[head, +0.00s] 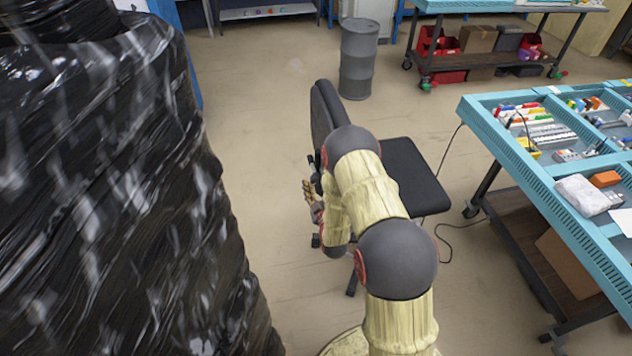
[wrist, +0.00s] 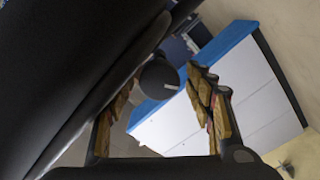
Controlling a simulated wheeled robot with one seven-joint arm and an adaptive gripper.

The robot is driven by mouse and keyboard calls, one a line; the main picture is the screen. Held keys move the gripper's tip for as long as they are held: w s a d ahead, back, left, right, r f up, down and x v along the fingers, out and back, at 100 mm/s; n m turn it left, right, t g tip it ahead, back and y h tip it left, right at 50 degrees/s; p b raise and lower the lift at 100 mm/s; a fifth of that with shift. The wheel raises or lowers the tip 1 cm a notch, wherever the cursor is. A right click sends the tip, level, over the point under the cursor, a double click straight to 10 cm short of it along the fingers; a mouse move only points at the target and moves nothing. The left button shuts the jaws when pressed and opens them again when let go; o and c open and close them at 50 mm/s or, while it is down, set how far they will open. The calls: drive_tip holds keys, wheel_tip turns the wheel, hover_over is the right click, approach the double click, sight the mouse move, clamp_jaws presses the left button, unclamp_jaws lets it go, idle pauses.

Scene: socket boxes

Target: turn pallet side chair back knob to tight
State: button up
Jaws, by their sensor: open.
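The black office chair shows its backrest (head: 324,108) and seat (head: 412,176) beyond my arm in the head view. The chair back also fills the upper left of the wrist view (wrist: 60,60). A round black knob (wrist: 160,79) with a small pale mark on its face stands out beside the chair back. My gripper (head: 311,192) is beside the chair back, on the side towards the pallet. In the wrist view my gripper (wrist: 159,83) is open, with one tan-padded finger on each side of the knob; I cannot tell whether either touches it.
A pallet load in black wrap (head: 110,180) stands close on the left. A blue workbench with trays of parts (head: 540,185) is on the right. A grey drum (head: 359,60) stands behind the chair. Open floor lies between the pallet and chair.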

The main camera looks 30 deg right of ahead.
drive_tip(key=shift+c, duration=0.3)
drive_tip(key=c, duration=1.1)
drive_tip(key=shift+m, duration=0.3)
drive_tip(key=m+b, duration=0.2)
drive_tip(key=m, duration=0.2)
drive_tip(key=shift+m, duration=0.3)
drive_tip(key=m+b, duration=0.2)
drive_tip(key=m, duration=0.3)
drive_tip(key=shift+d+b, duration=0.2)
drive_tip(key=shift+b, duration=0.15)
drive_tip(key=m+b, duration=0.2)
drive_tip(key=m, duration=0.5)
drive_tip(key=shift+s+d+m+b, duration=0.1)
drive_tip(key=shift+m+b, duration=0.2)
drive_tip(key=m+b, duration=0.2)
drive_tip(key=m, duration=0.4)
drive_tip(key=shift+d+f, duration=0.1)
drive_tip(key=shift+f, duration=0.05)
drive_tip(key=shift+m, duration=0.4)
